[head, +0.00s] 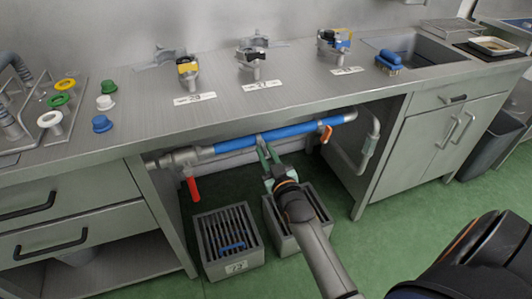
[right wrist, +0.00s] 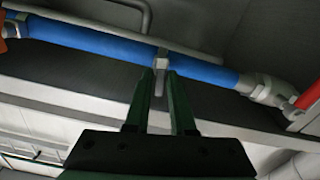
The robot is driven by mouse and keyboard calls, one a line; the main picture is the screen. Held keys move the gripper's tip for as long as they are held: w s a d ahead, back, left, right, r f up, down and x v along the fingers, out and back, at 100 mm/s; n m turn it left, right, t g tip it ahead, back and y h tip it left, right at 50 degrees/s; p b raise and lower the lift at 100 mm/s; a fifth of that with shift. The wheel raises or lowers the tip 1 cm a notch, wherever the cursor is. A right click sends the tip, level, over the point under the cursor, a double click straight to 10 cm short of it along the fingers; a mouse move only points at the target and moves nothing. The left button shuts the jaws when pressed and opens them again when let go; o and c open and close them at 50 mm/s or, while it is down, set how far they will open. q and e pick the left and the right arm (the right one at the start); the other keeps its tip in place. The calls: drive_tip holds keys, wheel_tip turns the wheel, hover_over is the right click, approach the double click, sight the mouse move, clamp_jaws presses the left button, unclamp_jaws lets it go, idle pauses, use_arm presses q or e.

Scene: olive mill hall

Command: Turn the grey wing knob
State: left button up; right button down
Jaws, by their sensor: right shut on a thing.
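The grey wing knob (right wrist: 161,59) is a small light-grey piece on the blue pipe (right wrist: 95,40), seen between my fingertips in the right wrist view. In the head view the blue pipe (head: 290,132) runs under the steel counter, and the knob (head: 259,139) is small there, partly hidden by the fingers. My right gripper (head: 264,148), with long green fingers, reaches up to the pipe from the front and is shut on the knob. The fingertips (right wrist: 161,73) also show in the right wrist view. My left gripper is not in view.
A red lever (head: 193,188) hangs at the pipe's left end and an orange lever (head: 326,134) sits near its right end. Two grey crates stand on the green floor below, the left one (head: 205,266) slatted inside. The counter (head: 225,100) overhangs the pipe; drawers and a cabinet flank the opening.

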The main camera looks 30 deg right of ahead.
drive_tip(key=shift+r, duration=0.1)
idle(0.4)
drive_tip(key=shift+r+m+p, duration=0.1)
drive_tip(key=shift+m+p, duration=0.5)
drive_tip(key=shift+m, duration=0.1)
drive_tip(key=shift+d+f+m+p, duration=0.1)
drive_tip(key=shift+m+p, duration=0.35)
drive_tip(key=shift+m, duration=2.65)
drive_tip(key=shift+d+f+m+p, duration=0.15)
drive_tip(key=shift+m+p, duration=0.3)
drive_tip(key=shift+m, duration=2.65)
drive_tip(key=shift+d+f+m+p, duration=0.1)
drive_tip(key=shift+m+p, duration=0.35)
drive_tip(key=shift+m, duration=2.65)
drive_tip(key=c, duration=0.9)
unclamp_jaws()
